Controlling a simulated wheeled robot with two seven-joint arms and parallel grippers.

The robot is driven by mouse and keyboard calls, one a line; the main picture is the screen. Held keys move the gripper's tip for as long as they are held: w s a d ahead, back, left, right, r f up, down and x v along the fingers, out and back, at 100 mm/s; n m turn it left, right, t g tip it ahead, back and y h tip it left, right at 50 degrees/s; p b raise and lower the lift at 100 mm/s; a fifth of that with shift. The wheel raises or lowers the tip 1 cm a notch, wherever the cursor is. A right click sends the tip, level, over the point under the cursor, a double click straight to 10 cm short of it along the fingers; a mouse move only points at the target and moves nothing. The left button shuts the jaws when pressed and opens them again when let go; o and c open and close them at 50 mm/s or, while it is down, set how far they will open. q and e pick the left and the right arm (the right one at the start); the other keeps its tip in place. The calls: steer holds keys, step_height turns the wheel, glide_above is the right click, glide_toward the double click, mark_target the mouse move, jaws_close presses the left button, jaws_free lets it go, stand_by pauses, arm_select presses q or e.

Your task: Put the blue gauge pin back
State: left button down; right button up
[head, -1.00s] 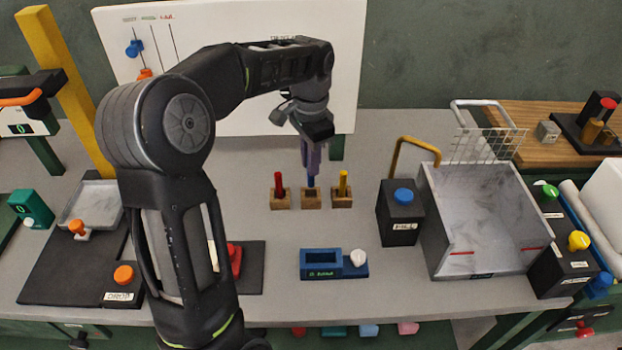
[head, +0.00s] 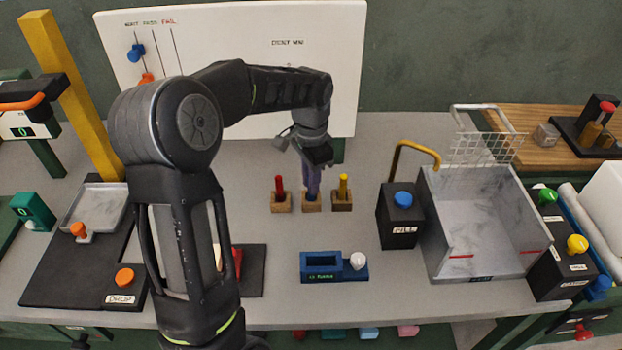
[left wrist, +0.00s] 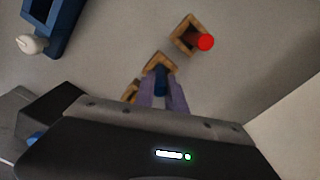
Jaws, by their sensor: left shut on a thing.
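My left gripper (head: 313,182) is shut on the blue gauge pin, pointing down over the middle wooden block (head: 311,206). In the head view the purple-grey fingers hide nearly all of the pin. In the left wrist view the dark blue pin (left wrist: 160,83) shows between the two fingers, at the middle wooden block (left wrist: 158,60). The pin's lower end is at the block's opening; how deep it sits I cannot tell. A red pin (head: 279,183) stands in the left block and a yellow pin (head: 343,183) in the right block. My right gripper is not in view.
A blue tray with a white knob (head: 357,261) lies in front of the blocks. A black box with a blue button (head: 403,198) and an open grey bin (head: 486,270) stand to the right. The table between blocks and blue tray is clear.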

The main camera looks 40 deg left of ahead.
arm_select(q)
steer(key=shift+f, duration=0.15)
steer(key=c, duration=1.4)
jaws_free()
steer(key=shift+o, duration=0.2)
step_height(320, 180, up, 12)
steer(key=shift+r, duration=0.2)
steer(key=shift+f, duration=0.1)
